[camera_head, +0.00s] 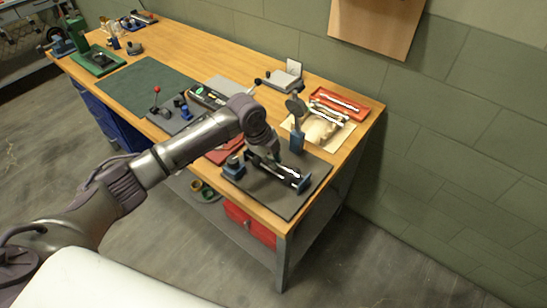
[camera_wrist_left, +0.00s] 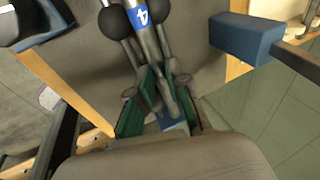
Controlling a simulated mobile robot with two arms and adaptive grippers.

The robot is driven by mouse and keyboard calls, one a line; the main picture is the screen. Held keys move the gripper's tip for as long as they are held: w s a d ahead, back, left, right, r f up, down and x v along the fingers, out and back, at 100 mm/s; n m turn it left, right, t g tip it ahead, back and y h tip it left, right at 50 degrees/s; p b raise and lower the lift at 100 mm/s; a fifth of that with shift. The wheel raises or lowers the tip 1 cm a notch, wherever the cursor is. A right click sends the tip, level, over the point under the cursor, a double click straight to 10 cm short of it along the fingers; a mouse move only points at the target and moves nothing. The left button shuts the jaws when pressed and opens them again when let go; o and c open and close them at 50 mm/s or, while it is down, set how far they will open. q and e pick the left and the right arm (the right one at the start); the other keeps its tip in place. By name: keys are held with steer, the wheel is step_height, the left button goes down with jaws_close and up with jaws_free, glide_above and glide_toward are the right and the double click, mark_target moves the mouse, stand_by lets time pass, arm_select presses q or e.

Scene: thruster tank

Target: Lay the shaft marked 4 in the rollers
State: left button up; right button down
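The shaft marked 4 (camera_wrist_left: 138,17) shows its blue label in the left wrist view and runs down between my finger pads. My left gripper (camera_head: 272,160) is low over the roller stand (camera_head: 299,184) on the dark mat. In the left wrist view, its green-padded fingers (camera_wrist_left: 160,92) close in on both sides of the shaft. Two black balls (camera_wrist_left: 110,22), seemingly the rollers, flank the shaft at the top of that view. Whether the shaft touches them I cannot tell. A bright shaft part shows at the stand in the head view. My right gripper is not in view.
A blue block (camera_wrist_left: 246,36) stands right of the rollers. The dark mat (camera_head: 266,198) has bare room at the front. The bench's right edge and wall are close.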

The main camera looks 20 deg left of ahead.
arm_select(q)
steer(key=o, duration=0.5)
steer(key=shift+c, duration=0.2)
steer(key=v, duration=1.2)
